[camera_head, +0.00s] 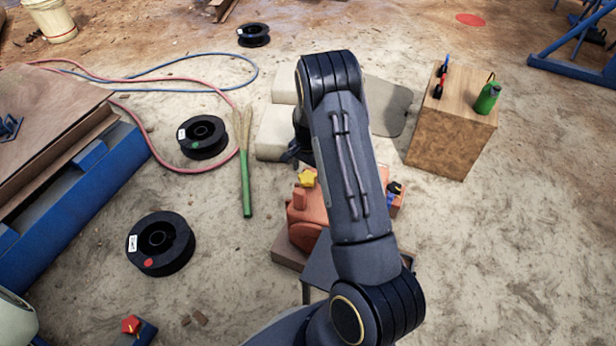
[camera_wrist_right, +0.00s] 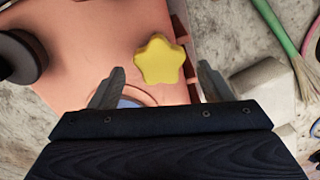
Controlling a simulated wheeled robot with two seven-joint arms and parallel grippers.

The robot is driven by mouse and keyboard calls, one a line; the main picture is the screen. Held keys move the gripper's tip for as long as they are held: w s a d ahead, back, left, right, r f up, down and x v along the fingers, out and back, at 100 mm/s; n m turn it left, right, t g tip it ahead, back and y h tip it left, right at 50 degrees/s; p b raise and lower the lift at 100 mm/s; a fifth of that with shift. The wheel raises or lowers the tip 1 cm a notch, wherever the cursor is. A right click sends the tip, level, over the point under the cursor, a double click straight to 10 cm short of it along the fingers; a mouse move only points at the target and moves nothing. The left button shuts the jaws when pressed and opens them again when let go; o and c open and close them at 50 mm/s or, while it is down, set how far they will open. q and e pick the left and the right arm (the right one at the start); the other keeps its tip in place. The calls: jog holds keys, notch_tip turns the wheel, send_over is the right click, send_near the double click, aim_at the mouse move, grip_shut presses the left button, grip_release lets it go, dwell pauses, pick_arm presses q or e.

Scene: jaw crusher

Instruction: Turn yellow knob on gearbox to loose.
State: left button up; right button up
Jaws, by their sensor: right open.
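The yellow star-shaped knob (camera_head: 307,178) sits on top of the orange gearbox (camera_head: 298,215), just left of my right arm in the head view. In the right wrist view the knob (camera_wrist_right: 158,61) lies ahead of my right gripper (camera_wrist_right: 158,85), roughly centred between the two fingertips. The fingers are spread wide and do not visibly touch the knob. The orange gearbox surface (camera_wrist_right: 90,50) spreads under and around it. In the head view my right arm hides much of the gearbox. My left gripper is not in view.
A green-handled broom (camera_head: 246,180) and black spools (camera_head: 161,244) lie on the dirt to the left. A wooden box (camera_head: 450,135) with a green bottle (camera_head: 488,97) stands at the right. A red knob (camera_head: 130,324) shows at the lower left. The ground at the lower right is clear.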

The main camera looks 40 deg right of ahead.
jog(key=shift+f, duration=0.95)
jog(key=shift+c, duration=0.3)
jog(key=c, duration=0.9)
